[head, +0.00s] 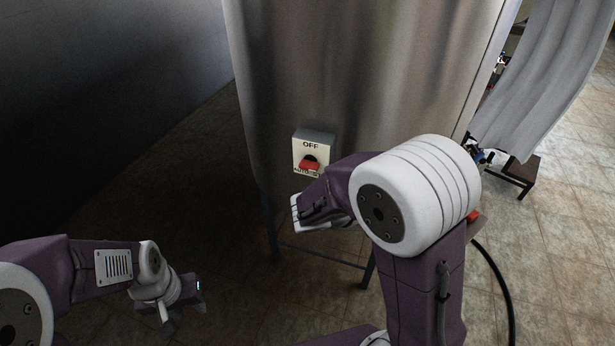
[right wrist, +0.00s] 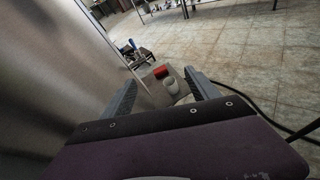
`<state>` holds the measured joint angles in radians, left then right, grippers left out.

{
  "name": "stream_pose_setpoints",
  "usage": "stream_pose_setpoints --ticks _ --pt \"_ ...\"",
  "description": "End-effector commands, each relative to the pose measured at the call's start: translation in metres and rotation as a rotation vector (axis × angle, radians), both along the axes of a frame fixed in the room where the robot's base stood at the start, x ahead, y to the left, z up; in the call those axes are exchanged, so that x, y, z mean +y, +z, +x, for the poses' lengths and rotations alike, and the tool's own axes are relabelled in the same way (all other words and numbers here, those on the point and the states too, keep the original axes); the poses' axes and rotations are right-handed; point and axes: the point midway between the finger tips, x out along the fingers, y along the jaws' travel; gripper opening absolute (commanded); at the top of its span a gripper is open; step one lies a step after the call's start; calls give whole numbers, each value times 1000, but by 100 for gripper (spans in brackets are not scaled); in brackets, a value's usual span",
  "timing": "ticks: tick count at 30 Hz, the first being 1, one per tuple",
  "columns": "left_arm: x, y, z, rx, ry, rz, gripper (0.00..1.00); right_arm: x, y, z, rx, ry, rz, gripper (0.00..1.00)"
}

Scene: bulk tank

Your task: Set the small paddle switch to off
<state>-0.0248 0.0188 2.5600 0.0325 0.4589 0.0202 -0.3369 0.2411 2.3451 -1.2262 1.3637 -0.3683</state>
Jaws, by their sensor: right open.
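The switch box (head: 314,141) is a pale grey box on the front of the steel tank, with OFF printed at its top. Its red paddle (head: 310,164) sits in the lower half of the face, below the OFF word, and sticks outward. Small print under it is unreadable. My right arm crosses in front of the tank just below and right of the box. Its gripper is hard to make out in the head view. In the right wrist view my right gripper (right wrist: 163,92) is open and empty. My left gripper (head: 184,316) hangs low at left, away from the box.
The steel tank (head: 350,65) stands on dark legs. A grey curtain (head: 535,75) and a low dark stand (head: 517,175) are at right. A black hose (head: 503,285) lies on the tiled floor.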

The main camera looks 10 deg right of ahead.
Motion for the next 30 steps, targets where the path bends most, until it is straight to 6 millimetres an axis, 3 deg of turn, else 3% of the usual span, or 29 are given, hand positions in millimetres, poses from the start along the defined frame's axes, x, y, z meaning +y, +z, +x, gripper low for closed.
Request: stream_pose_setpoints --ticks 1,3,6,9,12,17,30 --pt "0 -23 0 0 0 0 36 36 3 48 11 220 -170 69" --pt "0 -35 0 0 0 0 36 103 14 95 -22 481 -342 69" --pt "0 -47 0 0 0 0 36 181 -5 114 -41 710 -405 69" --pt "0 -51 0 0 0 0 36 217 -20 109 -29 803 -417 69" --pt "0 -51 0 0 0 0 36 229 -21 106 -32 833 -417 69" --pt "0 -49 0 0 0 0 36 224 -19 111 -33 830 -414 69" --pt "0 -47 0 0 0 0 36 178 -19 175 -32 827 -414 69"
